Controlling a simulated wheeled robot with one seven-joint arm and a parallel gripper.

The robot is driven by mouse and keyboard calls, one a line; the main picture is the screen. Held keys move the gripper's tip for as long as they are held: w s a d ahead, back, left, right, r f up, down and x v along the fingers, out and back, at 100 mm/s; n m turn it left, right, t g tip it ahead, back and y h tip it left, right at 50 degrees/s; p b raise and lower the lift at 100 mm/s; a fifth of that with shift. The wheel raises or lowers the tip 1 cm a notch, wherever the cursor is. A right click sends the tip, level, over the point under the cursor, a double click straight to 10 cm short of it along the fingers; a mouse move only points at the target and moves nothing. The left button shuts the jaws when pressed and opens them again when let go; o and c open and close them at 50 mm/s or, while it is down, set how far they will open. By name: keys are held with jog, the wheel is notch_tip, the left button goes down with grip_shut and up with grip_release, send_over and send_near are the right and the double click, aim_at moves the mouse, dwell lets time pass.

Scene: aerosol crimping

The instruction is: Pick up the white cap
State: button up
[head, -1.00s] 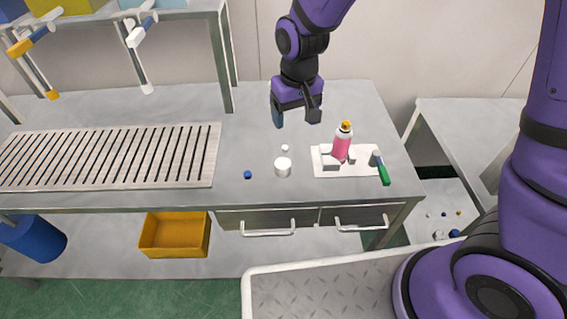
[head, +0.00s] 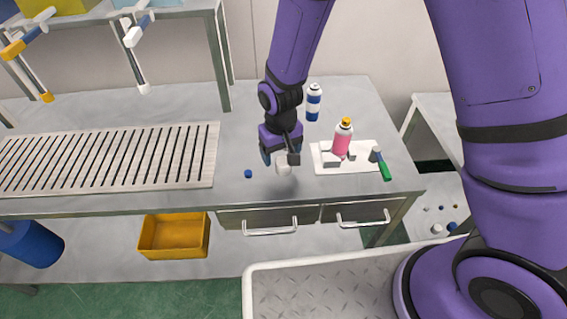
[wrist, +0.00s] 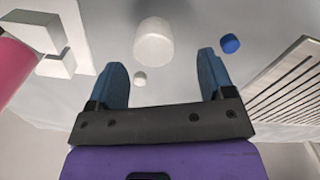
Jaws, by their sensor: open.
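The white cap (head: 283,168) is a short, plain white cylinder standing on the grey table near its front edge. It also shows in the wrist view (wrist: 153,42), beyond the fingertips and between their lines. A much smaller white piece (wrist: 140,79) lies close to it, nearer the left finger; it is hidden in the head view. My gripper (head: 280,157) is open and empty, low above the table just behind the cap. In the wrist view its two blue fingers (wrist: 162,70) are spread wide, with nothing between them gripped.
A small blue cap (head: 248,174) lies left of the white cap. To the right, a white fixture plate (head: 320,168) bears a pink bottle (head: 342,140), with a green-handled tool (head: 384,171) at its edge. A blue-and-white can (head: 313,105) stands behind. A slotted grate (head: 110,158) lies left.

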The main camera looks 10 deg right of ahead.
aim_at(285, 163)
jog(key=f, duration=0.2)
jog(key=d+f, duration=0.1)
jog(key=shift+s+f, duration=0.3)
jog(key=shift+s, duration=0.05)
jog(key=shift+f, duration=0.6)
jog(key=c, duration=1)
